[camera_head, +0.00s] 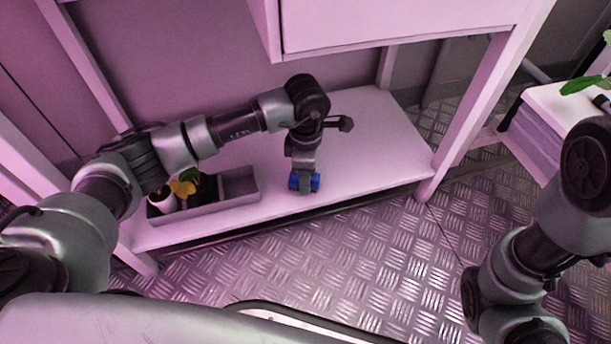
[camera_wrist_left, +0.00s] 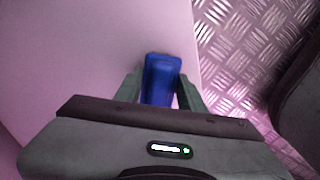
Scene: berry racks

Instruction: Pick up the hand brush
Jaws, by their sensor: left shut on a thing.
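The hand brush (camera_head: 314,183) is a small blue thing at the lower end of my left arm, over the front part of the low white shelf (camera_head: 385,135). In the left wrist view the blue brush (camera_wrist_left: 161,80) sits between the two fingers. My left gripper (camera_head: 304,181) is shut on it and points down. It also shows in the left wrist view (camera_wrist_left: 160,92). I cannot tell whether the brush touches the shelf. The gripper hides part of it. My right arm shows at the right edge, but its gripper is out of view.
A grey divided tray (camera_head: 240,186) stands on the shelf left of the gripper, with a white pot (camera_head: 163,201) and a yellow item in it. A white cabinet (camera_head: 400,25) hangs above. Shelf posts stand at both ends. The shelf's right part is clear.

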